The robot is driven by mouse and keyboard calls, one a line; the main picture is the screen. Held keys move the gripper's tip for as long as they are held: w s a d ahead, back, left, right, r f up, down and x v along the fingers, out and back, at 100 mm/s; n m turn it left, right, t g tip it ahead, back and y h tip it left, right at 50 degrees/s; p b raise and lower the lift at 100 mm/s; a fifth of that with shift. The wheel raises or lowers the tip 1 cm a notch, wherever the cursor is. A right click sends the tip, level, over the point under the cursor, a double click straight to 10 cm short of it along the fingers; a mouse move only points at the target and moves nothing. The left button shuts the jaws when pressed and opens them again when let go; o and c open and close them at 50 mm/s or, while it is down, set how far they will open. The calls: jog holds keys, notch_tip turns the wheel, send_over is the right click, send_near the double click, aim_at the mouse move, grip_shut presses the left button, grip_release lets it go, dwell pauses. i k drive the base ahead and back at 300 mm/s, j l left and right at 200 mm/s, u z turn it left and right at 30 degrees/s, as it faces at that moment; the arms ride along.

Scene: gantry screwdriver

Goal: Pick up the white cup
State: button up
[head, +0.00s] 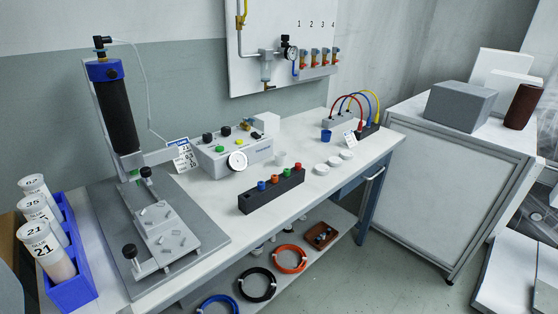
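A small white cup (280,158) stands upright on the white workbench (215,262), just right of the grey control box (235,150). It is behind the dark block with coloured fittings (271,191). A small blue cup (326,136) stands farther back to its right. Several larger whitish cups with numbers, one marked 21 (48,252), sit in a blue rack (72,272) at the left. My gripper is not in view.
White round lids (334,162) lie right of the white cup. A black cylinder on a stand (117,112) rises at the left above a grey plate fixture (165,230). Coiled hoses (290,259) lie on the lower shelf. A grey box (460,106) sits on the right cabinet.

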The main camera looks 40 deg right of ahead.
aim_at(281, 159)
jog(key=i+l+z, duration=0.45)
jog(key=i, duration=0.3)
jog(key=i+l+z, duration=0.2)
jog(key=i+l, duration=0.05)
jog(key=i, duration=0.1)
